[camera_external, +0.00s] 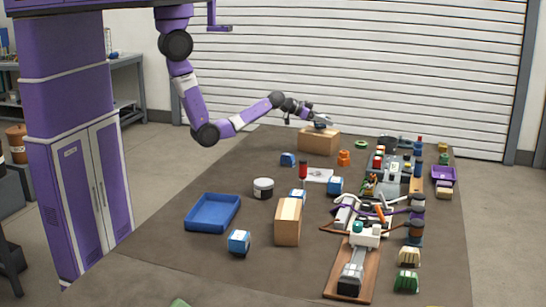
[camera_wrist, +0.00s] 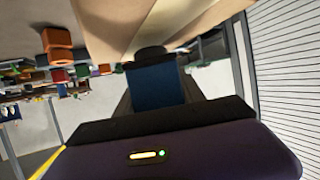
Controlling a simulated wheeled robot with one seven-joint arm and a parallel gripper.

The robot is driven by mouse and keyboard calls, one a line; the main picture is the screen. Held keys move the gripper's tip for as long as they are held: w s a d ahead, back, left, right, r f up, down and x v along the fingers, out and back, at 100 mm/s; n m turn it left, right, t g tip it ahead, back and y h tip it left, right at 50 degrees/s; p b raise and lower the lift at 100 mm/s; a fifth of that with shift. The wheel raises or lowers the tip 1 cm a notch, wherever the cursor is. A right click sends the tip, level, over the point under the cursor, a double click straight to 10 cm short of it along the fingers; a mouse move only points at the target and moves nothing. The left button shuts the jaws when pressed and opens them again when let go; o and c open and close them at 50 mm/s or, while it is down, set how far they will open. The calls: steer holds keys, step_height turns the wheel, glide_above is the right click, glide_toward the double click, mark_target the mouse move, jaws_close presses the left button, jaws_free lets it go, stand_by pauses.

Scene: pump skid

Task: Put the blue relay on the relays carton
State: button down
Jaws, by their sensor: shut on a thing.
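My gripper (camera_external: 318,122) is at the top of a brown carton (camera_external: 318,141) at the back left of the table. In the wrist view, my gripper (camera_wrist: 152,100) is shut on a dark blue block, the blue relay (camera_wrist: 155,86). The carton (camera_wrist: 185,18) fills the top of that view, close beyond the relay. I cannot tell whether the relay touches it. The carton's label is not readable. In the external view the relay is too small to make out clearly at the fingers.
Another carton (camera_external: 288,222) stands mid-table. A blue tray (camera_external: 212,212) is at the left, and blue-and-white boxes (camera_external: 239,241) lie about. An orange part (camera_external: 344,158) sits right of the back carton. The pump assembly (camera_external: 365,235) fills the right side. The table's front left is clear.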

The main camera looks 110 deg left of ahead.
steer(key=shift+f, duration=0.25)
steer(key=shift+f, duration=0.15)
steer(key=c, duration=0.7)
jaws_free()
steer(key=shift+r, duration=0.25)
steer(key=b+v, duration=0.1)
steer(key=v, duration=1.1)
steer(key=shift+d+f, duration=0.1)
steer(key=shift+f, duration=0.05)
